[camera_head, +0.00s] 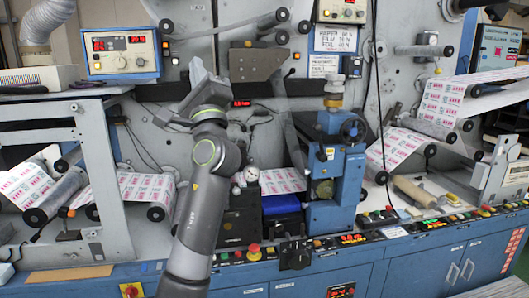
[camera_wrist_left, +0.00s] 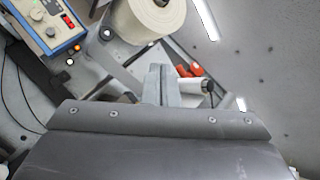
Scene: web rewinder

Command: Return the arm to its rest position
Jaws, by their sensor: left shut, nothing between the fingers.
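My left arm (camera_head: 207,190) rises from the bottom of the head view, bent at the elbow and wrist in front of the machine. My left gripper (camera_head: 197,72) is at its upper end, in front of the machine's upper panel. In the left wrist view the gripper's fingers (camera_wrist_left: 161,84) are together with nothing between them. The dark wrist housing fills the bottom of that view. My right gripper is in neither view.
A pale roll (camera_wrist_left: 148,18) lies beyond the fingers in the wrist view.

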